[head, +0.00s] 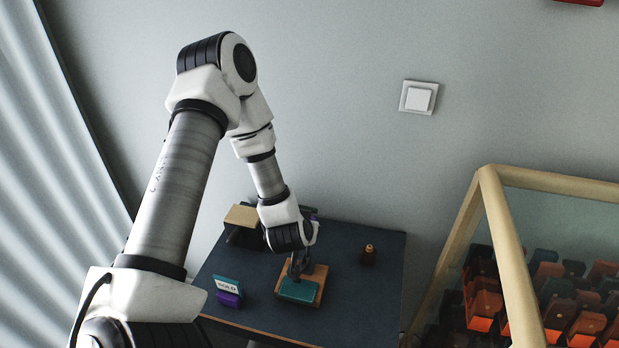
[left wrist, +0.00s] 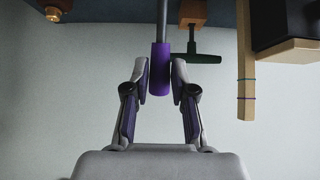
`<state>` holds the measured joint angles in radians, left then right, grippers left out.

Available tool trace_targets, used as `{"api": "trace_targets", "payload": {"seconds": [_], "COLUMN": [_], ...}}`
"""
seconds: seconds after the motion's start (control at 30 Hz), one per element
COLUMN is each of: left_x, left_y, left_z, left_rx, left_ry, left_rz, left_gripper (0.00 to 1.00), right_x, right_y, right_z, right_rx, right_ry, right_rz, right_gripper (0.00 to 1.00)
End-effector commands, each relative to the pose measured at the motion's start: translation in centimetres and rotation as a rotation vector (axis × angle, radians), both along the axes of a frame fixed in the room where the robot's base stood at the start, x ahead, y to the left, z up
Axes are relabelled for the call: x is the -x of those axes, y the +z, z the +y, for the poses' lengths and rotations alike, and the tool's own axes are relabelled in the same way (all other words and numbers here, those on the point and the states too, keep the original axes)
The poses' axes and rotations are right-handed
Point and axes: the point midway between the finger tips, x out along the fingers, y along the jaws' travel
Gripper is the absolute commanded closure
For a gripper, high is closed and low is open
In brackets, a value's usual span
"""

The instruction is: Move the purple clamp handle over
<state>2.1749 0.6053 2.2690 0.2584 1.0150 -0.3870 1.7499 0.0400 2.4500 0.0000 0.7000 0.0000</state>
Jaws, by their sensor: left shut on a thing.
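The purple clamp handle (left wrist: 160,70) hangs from a metal rod (left wrist: 163,18) in the left wrist view. The fingers of my left gripper (left wrist: 159,78) are closed on it from both sides. The handle is not clearly visible there, as the gripper and wrist cover that spot. My right gripper is in neither view.
On the table (head: 345,310) stand a SOLD sign (head: 228,285), a small brown bottle (head: 368,254) and a tan-topped black box (head: 241,216). A green T-bar (left wrist: 197,59) and a banded wooden stick (left wrist: 246,65) are near the gripper. A wood-framed case (head: 500,235) stands right.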

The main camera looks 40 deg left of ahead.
Motion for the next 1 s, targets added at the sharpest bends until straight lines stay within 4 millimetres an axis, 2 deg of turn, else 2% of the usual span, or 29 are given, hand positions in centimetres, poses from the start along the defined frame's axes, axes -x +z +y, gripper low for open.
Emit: {"api": "trace_targets", "payload": {"seconds": [0.27, 0.63, 1.0], "left_x": [0.2, 2.2, 2.4], "left_y": [0.1, 0.6, 0.6], "left_z": [-0.1, -1.2, -1.3], "left_rx": [0.0, 0.001, 0.0], "left_ry": [0.0, 0.0, 0.0], "left_rz": [-0.001, 0.002, 0.001], "left_gripper": [0.95, 0.95, 0.95], "right_x": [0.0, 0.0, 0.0], "right_y": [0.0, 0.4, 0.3], "right_z": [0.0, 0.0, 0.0], "right_rx": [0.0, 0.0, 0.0], "right_ry": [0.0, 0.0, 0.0], "right_rz": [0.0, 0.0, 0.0], "right_gripper": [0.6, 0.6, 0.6]}}
